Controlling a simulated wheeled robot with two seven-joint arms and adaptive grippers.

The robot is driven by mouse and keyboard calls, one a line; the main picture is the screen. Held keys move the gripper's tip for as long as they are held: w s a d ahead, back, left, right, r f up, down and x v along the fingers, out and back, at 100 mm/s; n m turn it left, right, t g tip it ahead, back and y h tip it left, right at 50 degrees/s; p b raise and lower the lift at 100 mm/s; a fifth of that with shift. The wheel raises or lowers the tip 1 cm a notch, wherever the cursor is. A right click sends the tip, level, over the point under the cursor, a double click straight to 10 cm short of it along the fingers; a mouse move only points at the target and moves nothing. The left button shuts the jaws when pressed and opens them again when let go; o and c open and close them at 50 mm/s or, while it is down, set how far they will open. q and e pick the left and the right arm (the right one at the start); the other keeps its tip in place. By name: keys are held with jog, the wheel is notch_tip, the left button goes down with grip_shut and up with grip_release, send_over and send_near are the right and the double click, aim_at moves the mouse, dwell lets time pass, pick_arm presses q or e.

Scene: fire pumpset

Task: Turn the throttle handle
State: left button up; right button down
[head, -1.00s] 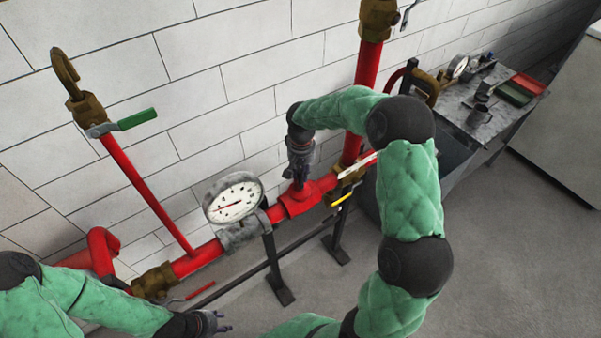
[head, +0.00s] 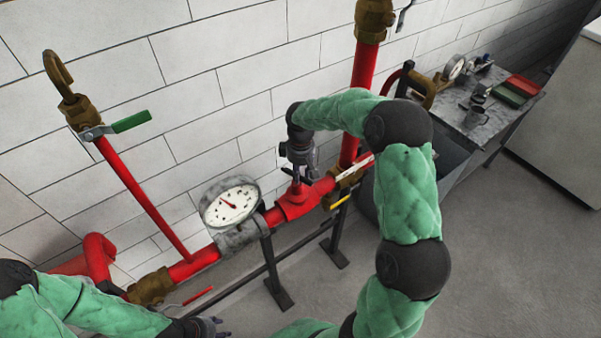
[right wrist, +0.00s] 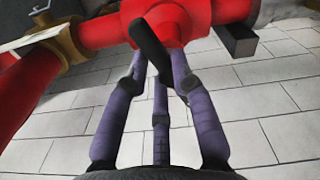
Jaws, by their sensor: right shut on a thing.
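The throttle handle is a short black bar on top of a red valve body (head: 297,204) in the pipe run. In the right wrist view the black handle (right wrist: 152,48) lies between my fingers, above the red pipe. My right gripper (head: 299,172) reaches down onto it from above and is shut on it. The fingers also show in the right wrist view (right wrist: 160,72). My left gripper (head: 214,327) is at the bottom edge of the head view, away from the valve; its fingers are too small to judge.
A round pressure gauge (head: 230,202) stands just left of the valve. A brass valve with a white lever (head: 355,168) is close on the right. A green-handled valve (head: 130,121) is at the left. A metal table (head: 465,118) with tools stands at the back right.

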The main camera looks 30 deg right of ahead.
jog(key=shift+w+n, duration=0.1)
jog(key=shift+n, duration=0.4)
jog(key=c, duration=1)
grip_release()
jog(key=shift+c, duration=0.2)
jog(key=shift+r, duration=0.1)
notch_tip(320, 180, up, 12)
